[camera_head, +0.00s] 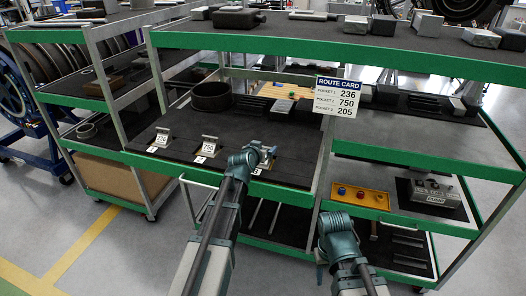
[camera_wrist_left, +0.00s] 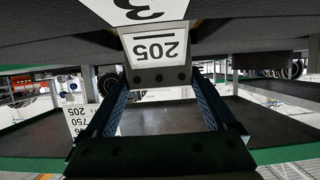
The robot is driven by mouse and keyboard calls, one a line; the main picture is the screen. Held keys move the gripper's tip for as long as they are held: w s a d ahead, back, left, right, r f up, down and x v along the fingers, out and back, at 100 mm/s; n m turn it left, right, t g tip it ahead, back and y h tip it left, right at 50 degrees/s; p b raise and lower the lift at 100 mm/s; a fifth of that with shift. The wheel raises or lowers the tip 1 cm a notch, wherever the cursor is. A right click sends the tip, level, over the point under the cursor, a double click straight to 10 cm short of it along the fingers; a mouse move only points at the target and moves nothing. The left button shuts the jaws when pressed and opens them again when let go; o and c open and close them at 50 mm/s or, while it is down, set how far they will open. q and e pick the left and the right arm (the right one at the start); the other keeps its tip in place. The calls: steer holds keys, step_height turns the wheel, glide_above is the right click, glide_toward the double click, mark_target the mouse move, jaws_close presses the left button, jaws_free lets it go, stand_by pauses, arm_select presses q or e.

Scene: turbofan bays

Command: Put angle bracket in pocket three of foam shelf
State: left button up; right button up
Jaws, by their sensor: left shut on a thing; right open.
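The dark foam shelf (camera_head: 130,140) lies on the middle level of the cart, with white number tags along its front edge. Two angle brackets stand on it, labelled 236 (camera_head: 161,139) and 750 (camera_head: 208,147). My left gripper (camera_head: 262,153) is shut on a third angle bracket, labelled 205 (camera_wrist_left: 155,47), at the pocket three tag (camera_head: 257,172). That tag, marked 3 (camera_wrist_left: 150,12), shows upside down beside the bracket label in the left wrist view. I cannot tell whether the bracket is fully seated. My right gripper (camera_head: 338,224) is open and empty, in front of the cart.
A route card (camera_head: 339,96) lists 236, 750 and 205 for pockets 1, 2 and 3. A dark ring (camera_head: 211,96) stands behind the brackets. The green-edged upper shelf (camera_head: 270,42) overhangs. A yellow tray (camera_head: 358,198) and a pump box (camera_head: 435,192) sit at right.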

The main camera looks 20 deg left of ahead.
arm_select(q)
steer(key=shift+f, duration=0.1)
steer(key=o, duration=1.2)
steer(key=shift+o, duration=0.2)
steer(key=shift+r, duration=0.2)
steer(key=p+v, duration=0.4)
steer(key=v, duration=0.8)
steer(key=shift+p, duration=0.3)
